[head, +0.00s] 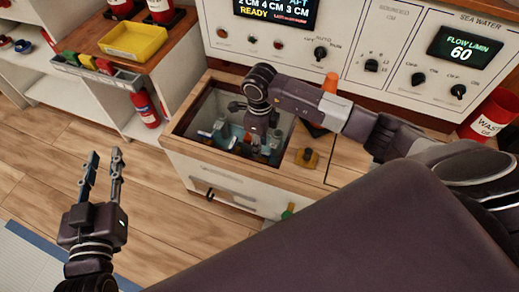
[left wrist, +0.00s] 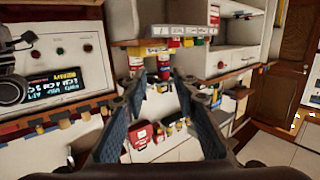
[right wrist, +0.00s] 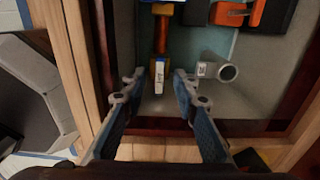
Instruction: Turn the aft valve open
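My right gripper (head: 262,143) reaches down into an open box-like recess (head: 188,118) in the wooden-topped cabinet. In the right wrist view it (right wrist: 157,90) is open. A brass-coloured rod or handle (right wrist: 162,42) with a small white tag (right wrist: 159,78) lies between and just beyond its fingertips; I cannot tell whether they touch. A grey pipe end (right wrist: 228,72) with a white tag is to the right, and orange-and-black parts (right wrist: 232,14) are at the top. No tag is readable, so I cannot tell which part is the aft valve. My left gripper (head: 103,160) is open and empty above the floor.
The control panel (head: 300,45) with knobs and displays stands behind the recess. A yellow tray (head: 133,41) and red extinguisher (head: 146,108) are at left. A red waste bin (head: 491,114) is at right.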

